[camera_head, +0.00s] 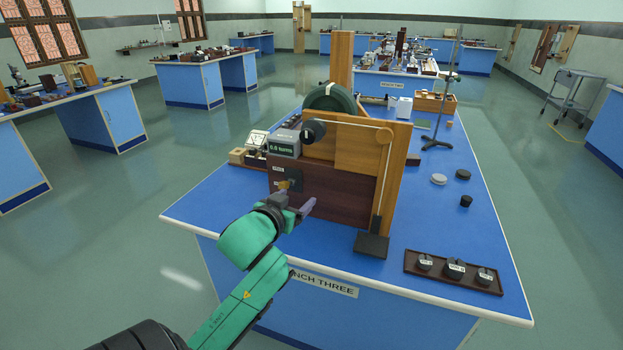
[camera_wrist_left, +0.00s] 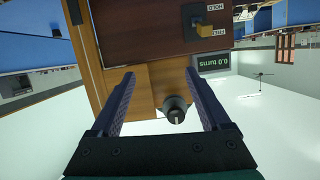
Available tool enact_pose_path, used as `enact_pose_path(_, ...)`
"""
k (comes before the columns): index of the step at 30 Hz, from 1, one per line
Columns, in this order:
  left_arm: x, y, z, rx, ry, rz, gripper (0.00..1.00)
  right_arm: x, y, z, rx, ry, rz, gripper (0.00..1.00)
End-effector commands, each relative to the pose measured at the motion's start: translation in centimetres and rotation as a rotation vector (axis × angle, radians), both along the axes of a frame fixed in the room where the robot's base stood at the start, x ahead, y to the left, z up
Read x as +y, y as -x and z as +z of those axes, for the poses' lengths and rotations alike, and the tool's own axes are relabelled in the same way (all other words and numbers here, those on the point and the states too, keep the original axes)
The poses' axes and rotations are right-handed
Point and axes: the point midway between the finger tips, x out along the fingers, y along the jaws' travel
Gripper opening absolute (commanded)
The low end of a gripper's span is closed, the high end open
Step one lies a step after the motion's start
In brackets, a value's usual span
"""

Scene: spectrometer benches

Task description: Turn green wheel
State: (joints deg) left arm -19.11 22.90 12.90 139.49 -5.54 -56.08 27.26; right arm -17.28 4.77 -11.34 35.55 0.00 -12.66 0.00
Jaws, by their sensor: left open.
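A dark green wheel (camera_head: 330,98) stands upright at the back of a wooden apparatus (camera_head: 340,180) on the blue bench. A black knob on a shaft (camera_head: 313,131) sticks out of the apparatus front, and it also shows in the left wrist view (camera_wrist_left: 175,108). A display (camera_head: 284,145) reads 0.0 turns. My right gripper does not show.
A tray of dark weights (camera_head: 455,270) lies at the bench's front right. Small discs (camera_head: 462,174) and a stand (camera_head: 440,120) are farther back. The bench's right middle is mostly clear.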

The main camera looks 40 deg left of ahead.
Motion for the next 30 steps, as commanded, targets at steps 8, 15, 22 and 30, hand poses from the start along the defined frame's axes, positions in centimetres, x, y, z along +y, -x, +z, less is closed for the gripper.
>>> enact_pose_path(8, 2.0, -1.0, 10.8, -0.32, -0.029, 0.006, 0.8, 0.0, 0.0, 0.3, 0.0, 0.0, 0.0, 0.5)
enact_pose_path(15, 3.8, -6.2, 11.0, -0.315, -0.031, 0.009, 0.8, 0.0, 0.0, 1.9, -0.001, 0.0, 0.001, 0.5)
enact_pose_path(22, 5.7, -11.7, 10.8, -0.313, -0.029, 0.008, 0.8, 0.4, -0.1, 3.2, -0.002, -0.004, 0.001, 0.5)
enact_pose_path(30, 6.5, -14.1, 10.4, -0.312, -0.028, 0.006, 0.8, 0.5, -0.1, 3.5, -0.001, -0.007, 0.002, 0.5)
